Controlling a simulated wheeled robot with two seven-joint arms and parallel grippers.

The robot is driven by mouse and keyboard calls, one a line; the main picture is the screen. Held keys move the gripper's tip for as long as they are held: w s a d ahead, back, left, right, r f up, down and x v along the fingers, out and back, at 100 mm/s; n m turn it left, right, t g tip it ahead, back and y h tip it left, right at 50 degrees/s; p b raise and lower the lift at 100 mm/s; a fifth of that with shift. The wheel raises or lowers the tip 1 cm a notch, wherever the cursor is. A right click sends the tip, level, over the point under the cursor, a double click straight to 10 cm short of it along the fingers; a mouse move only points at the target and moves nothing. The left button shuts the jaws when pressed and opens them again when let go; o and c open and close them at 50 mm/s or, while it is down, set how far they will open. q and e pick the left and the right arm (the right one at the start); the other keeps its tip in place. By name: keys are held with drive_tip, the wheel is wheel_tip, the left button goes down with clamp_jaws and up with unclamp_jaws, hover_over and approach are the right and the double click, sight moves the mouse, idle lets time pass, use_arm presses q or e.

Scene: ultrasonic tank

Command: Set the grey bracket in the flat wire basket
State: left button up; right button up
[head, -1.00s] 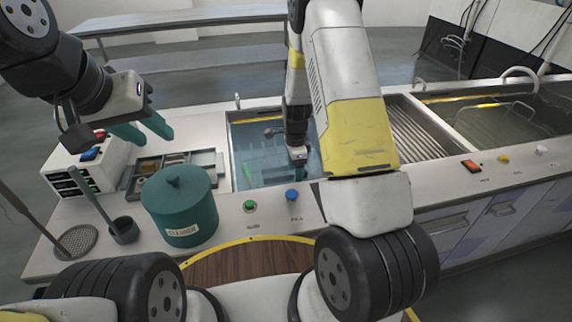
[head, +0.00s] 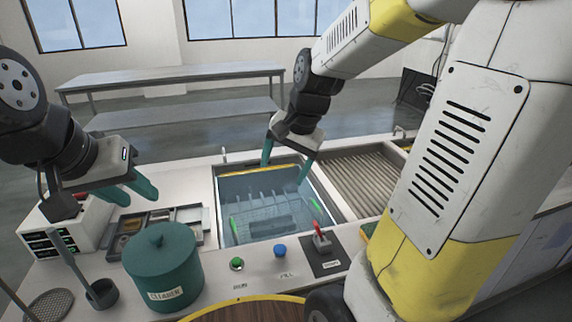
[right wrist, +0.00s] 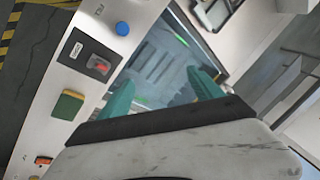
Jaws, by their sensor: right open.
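A water-filled tank (head: 228,237) is in the middle of the head view. Under the water lies a pale wire-like grid, perhaps the flat wire basket (head: 250,210). A darker grey shape (head: 270,226) lies at its near side; I cannot tell whether it is the grey bracket. My right gripper (head: 286,170) is open and empty above the tank's far right part, fingers pointing down. In the right wrist view its teal fingers (right wrist: 165,88) are apart, with the tank between and beyond them. My left gripper (head: 142,198) is open and empty, above the counter left of the tank.
A teal lidded pot (head: 163,270) stands at front left, with a sectioned tray (head: 185,228) behind it. A ribbed draining area (head: 355,185) adjoins the tank on the right. A red switch (head: 320,240), green button (head: 237,264) and blue button (head: 280,251) line the front edge.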

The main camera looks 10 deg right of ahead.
drive_tip(key=s+r+n+t, duration=0.1)
drive_tip(key=s+r+n, duration=0.2)
drive_tip(key=s, duration=0.3)
drive_tip(key=s+r+n+t, duration=0.1)
drive_tip(key=s+r+n, duration=0.2)
drive_tip(key=s, duration=0.3)
drive_tip(key=shift+s+r+n+t, duration=0.3)
drive_tip(key=shift+s+n, duration=0.1)
drive_tip(key=shift+n, duration=0.3)
